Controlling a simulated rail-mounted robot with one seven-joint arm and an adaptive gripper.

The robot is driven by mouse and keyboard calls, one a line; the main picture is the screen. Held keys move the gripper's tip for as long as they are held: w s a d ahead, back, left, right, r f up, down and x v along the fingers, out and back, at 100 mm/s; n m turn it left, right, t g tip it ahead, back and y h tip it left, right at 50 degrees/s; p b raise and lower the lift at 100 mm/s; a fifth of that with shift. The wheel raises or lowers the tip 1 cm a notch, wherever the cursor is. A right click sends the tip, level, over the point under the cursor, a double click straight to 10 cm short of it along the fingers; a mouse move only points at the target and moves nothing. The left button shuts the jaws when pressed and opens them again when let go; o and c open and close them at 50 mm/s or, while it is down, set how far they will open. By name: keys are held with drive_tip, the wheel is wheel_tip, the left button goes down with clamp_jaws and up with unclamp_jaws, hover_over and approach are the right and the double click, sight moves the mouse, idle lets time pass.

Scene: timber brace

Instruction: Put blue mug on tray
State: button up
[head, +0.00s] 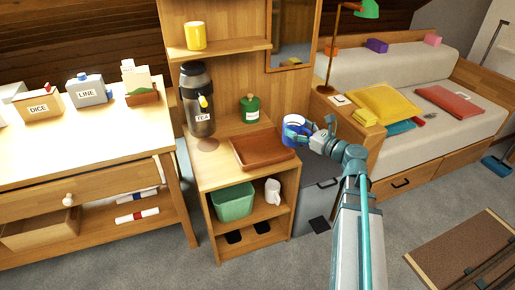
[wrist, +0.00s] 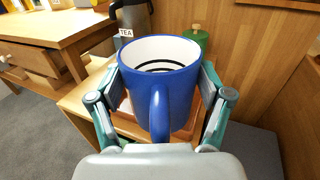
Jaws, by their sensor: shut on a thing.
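The blue mug (head: 291,133) is upright with a white inside, held in my gripper (head: 308,136) at the right side of the small wooden cabinet. In the wrist view the mug (wrist: 160,85) sits between the two fingers of my gripper (wrist: 160,92), its handle toward the camera. The brown tray (head: 262,150) lies on the cabinet top, left of and below the mug. It looks empty. In the wrist view the mug hides most of the tray.
A tea dispenser (head: 198,100) stands at the tray's back left, and a green canister (head: 250,108) behind it. A yellow mug (head: 196,36) is on the shelf above. A white mug (head: 272,191) and a green bin (head: 234,202) are in the lower shelf.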

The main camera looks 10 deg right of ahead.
drive_tip(key=shift+w+a+f+b, duration=0.55)
drive_tip(key=shift+w+a+f, duration=0.95)
drive_tip(key=shift+f, duration=0.55)
drive_tip(key=shift+w+a+f+b, duration=0.5)
drive_tip(key=shift+w+a+f, duration=0.95)
drive_tip(key=shift+f, duration=0.6)
drive_tip(key=shift+w+a+f+b, duration=0.55)
drive_tip(key=shift+w+a+f, duration=0.9)
drive_tip(key=shift+f, duration=0.6)
drive_tip(key=shift+f, duration=0.1)
drive_tip(key=shift+f, duration=0.1)
drive_tip(key=o, duration=1.3)
